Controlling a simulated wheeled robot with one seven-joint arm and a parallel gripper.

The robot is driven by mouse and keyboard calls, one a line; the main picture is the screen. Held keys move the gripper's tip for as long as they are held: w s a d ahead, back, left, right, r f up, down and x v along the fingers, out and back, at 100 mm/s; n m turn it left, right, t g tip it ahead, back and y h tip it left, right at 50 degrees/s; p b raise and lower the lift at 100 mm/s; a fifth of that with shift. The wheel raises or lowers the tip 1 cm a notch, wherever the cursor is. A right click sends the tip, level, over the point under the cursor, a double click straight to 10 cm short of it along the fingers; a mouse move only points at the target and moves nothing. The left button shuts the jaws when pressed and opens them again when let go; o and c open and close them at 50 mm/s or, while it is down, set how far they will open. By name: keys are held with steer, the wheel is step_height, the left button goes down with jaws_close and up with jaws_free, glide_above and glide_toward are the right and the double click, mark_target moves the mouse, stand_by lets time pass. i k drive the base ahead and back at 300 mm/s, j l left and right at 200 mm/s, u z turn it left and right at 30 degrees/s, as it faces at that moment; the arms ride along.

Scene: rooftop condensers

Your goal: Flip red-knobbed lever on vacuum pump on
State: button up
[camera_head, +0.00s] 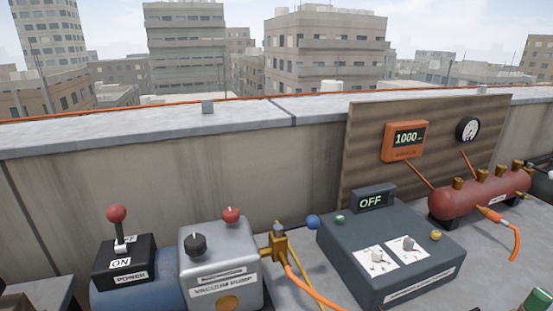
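The vacuum pump has a silver housing (218,262) labelled "VACUUM PUMP" and a blue cylindrical body (150,296) at lower left. A black switch box (108,252) labelled "POWER" sits on the blue body. Its lever has a red ball knob (116,213) on a short metal stem. The lever stands up from the box, leaning slightly away from the white "ON" plate (121,263) on the near side. A black knob (195,244) and a smaller red knob (231,215) are on the silver housing. My gripper is not in view.
A grey control box (390,255) with a display (373,200) reading "OFF" stands to the right. A brass fitting (279,243) with orange and yellow hoses lies between. A gauge reading "1000" (405,140) hangs on a wooden board. A red manifold (483,195) is at right. A parapet runs behind.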

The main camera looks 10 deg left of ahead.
mark_target(116, 213)
steer(key=j+u, duration=0.15)
steer(key=u, duration=1)
steer(key=j, duration=0.95)
steer(key=i+j, duration=0.1)
steer(key=j, duration=0.85)
